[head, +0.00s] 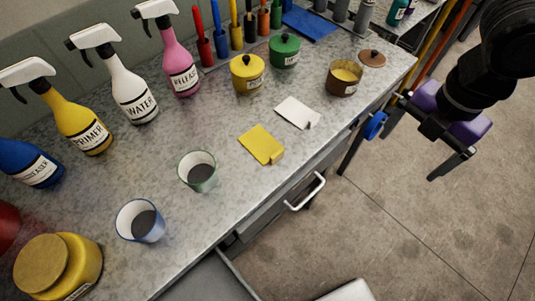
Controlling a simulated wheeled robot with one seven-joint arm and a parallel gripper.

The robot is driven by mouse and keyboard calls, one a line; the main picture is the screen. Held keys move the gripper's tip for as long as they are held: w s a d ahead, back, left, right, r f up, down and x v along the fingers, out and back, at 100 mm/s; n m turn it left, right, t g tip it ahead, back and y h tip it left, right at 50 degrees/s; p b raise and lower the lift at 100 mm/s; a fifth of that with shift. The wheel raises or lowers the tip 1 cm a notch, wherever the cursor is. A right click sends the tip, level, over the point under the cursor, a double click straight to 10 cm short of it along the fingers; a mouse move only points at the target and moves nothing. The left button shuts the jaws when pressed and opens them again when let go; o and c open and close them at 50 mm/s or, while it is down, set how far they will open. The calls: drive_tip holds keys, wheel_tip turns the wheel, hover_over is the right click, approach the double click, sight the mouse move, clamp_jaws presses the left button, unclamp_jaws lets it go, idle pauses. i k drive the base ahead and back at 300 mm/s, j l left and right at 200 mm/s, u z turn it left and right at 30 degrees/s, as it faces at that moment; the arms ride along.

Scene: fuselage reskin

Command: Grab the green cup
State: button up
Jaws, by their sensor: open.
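The green cup (198,171) stands upright on the grey speckled workbench (205,235). It has a pale green wall and a dark inside. A similar cup with a blue wall (140,221) stands to its lower left, apart from it. My gripper (405,152) is at the upper right, off the bench's front edge and over the floor. Its jaws are open and empty. It is well to the right of the green cup and touches nothing on the bench.
Several spray bottles (132,90) line the back. A yellow lidded pot (247,73), a green lidded pot (285,50) and a brown tin (344,78) stand farther right. A yellow pad (261,144) lies right of the green cup. An open drawer (210,278) juts out below the front edge.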

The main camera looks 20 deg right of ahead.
sight(197, 169)
drive_tip(key=i+j, duration=0.1)
drive_tip(key=j, duration=0.3)
drive_tip(key=i+j, duration=0.15)
drive_tip(key=j, duration=0.25)
drive_tip(key=i+j, duration=0.1)
drive_tip(key=j, duration=0.25)
drive_tip(key=i+j, duration=0.1)
drive_tip(key=j, duration=0.3)
drive_tip(key=i+j, duration=0.15)
drive_tip(key=j, duration=0.25)
